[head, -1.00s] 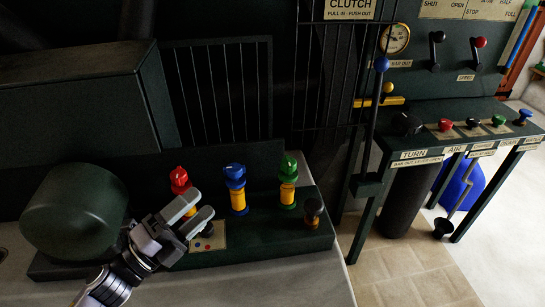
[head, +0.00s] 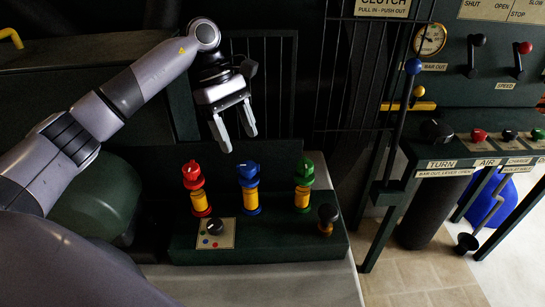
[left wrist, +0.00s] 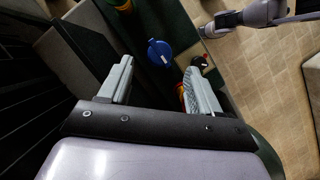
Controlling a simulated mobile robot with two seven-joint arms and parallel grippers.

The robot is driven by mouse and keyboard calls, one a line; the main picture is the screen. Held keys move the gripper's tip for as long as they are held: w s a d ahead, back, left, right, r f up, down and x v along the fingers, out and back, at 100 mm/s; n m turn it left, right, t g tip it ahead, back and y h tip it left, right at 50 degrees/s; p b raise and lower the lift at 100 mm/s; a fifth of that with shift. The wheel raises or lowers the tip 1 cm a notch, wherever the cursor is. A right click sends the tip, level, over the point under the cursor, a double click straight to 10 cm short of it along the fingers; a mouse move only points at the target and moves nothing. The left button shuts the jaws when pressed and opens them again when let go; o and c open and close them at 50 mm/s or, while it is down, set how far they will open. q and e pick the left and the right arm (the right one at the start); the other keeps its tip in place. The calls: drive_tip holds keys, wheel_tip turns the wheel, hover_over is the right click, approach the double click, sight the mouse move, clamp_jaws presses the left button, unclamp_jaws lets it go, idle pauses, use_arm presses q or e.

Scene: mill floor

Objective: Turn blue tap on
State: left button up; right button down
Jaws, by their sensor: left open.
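The blue tap (head: 248,173) stands upright between the red tap (head: 193,175) and the green tap (head: 304,172), each on a yellow-banded stem on a dark green base. My left gripper (head: 235,137) is open and empty, above and slightly left of the blue tap, fingers pointing down. In the left wrist view the blue tap's round top (left wrist: 159,52) shows between the two fingers (left wrist: 160,88), apart from them and farther off. The red tap is partly hidden behind the right finger in that view.
A black knob (head: 215,227) on a small dotted plate and a black-topped lever (head: 327,214) share the base (head: 270,250). A dark fence of bars stands behind. A bench with coloured knobs (head: 478,134) is at right.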

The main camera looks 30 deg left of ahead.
sight(248, 165)
use_arm(q)
drive_tip(key=shift+a+p+x, duration=0.2)
drive_tip(key=shift+p+x, duration=0.35)
drive_tip(key=shift+x, duration=2.8)
drive_tip(key=shift+f, duration=0.1)
drive_tip(key=c, duration=1)
